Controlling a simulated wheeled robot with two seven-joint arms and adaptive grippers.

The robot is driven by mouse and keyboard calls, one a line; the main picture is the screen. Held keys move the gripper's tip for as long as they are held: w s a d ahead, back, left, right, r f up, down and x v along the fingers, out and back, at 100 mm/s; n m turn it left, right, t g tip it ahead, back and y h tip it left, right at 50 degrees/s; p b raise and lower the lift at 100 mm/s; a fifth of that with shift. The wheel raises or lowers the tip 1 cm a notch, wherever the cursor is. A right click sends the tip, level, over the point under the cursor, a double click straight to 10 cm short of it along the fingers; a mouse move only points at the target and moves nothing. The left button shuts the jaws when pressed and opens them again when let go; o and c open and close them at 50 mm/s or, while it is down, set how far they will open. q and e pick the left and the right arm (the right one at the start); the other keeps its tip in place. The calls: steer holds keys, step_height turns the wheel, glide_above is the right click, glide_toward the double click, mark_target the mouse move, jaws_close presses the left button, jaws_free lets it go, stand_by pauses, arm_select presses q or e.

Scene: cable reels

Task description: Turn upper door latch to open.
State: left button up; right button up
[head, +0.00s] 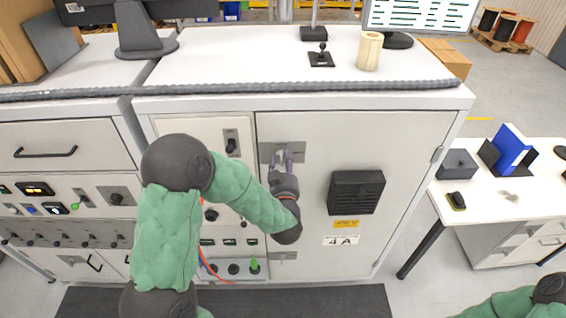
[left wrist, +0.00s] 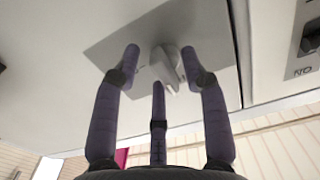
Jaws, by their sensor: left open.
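The upper door latch is a pale knob on a grey plate (head: 297,147) near the top left of the cabinet door (head: 400,155). In the left wrist view the latch knob (left wrist: 166,66) stands out from its plate (left wrist: 135,45). My left gripper (head: 283,160) is in front of the latch with its fingers toward the door. In the left wrist view the left gripper's purple fingers (left wrist: 163,75) are spread around the knob, one at each side and one below. I cannot tell whether any finger touches it. The door looks closed. My right gripper is out of view.
A lower latch plate (head: 283,258) sits near the door's bottom. A black vent box (head: 356,192) sticks out from the door. A switch panel (head: 232,140) is left of the door. A white desk (head: 500,195) stands at right, with floor between it and the cabinet.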

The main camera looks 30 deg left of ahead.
arm_select(q)
jaws_close()
